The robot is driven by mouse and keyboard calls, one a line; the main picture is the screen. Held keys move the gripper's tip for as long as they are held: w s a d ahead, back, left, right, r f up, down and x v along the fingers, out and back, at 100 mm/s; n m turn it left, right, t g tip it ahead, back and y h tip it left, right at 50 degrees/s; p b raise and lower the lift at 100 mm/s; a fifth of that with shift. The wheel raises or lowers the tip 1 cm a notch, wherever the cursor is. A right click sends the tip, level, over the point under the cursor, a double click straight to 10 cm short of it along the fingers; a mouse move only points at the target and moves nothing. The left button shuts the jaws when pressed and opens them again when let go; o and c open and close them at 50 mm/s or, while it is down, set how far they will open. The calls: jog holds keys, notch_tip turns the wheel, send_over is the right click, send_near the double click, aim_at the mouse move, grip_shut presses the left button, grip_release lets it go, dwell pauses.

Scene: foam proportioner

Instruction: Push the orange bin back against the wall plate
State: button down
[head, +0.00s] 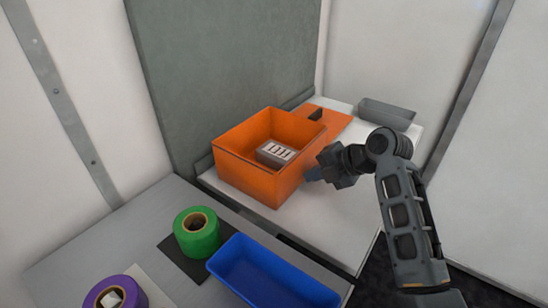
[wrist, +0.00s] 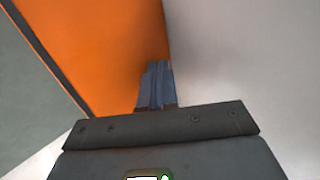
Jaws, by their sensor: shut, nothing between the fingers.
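The orange bin (head: 258,182) stands on a white surface in the head view, with a grey slotted block (head: 276,153) inside it. The grey-green wall plate (head: 215,70) rises behind the bin; I cannot tell whether they touch. My gripper (head: 312,174) is at the bin's right side, low and close to its wall. In the wrist view my shut fingers (wrist: 157,84) point at the orange bin wall (wrist: 100,45), near where the orange ends. Contact is hard to tell.
An orange flat panel (head: 330,122) and a grey tray (head: 386,114) lie behind to the right. On the grey table in front are a blue tray (head: 270,275), a green tape roll (head: 197,233) and a purple roll (head: 116,292).

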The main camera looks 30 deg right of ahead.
aim_at(304, 165)
jog(key=shift+w+a+b, duration=0.2)
jog(key=shift+w+a, duration=0.05)
jog(key=shift+w, duration=0.45)
jog(key=shift+w+a+b, duration=0.25)
jog(key=shift+w, duration=0.4)
jog(key=shift+w+a+b, duration=0.2)
jog(key=shift+w+a, duration=0.05)
jog(key=shift+w, duration=0.45)
jog(key=shift+s+d+p, duration=0.15)
jog(key=shift+s+d, duration=0.35)
jog(key=shift+s, duration=0.95)
jog(key=shift+s+d+p, duration=0.15)
jog(key=shift+s+d, duration=0.4)
jog(key=shift+s, duration=0.85)
jog(key=shift+s+d+p, duration=0.15)
jog(key=shift+s+d, duration=0.35)
jog(key=shift+s, duration=0.95)
jog(key=shift+r, duration=0.1)
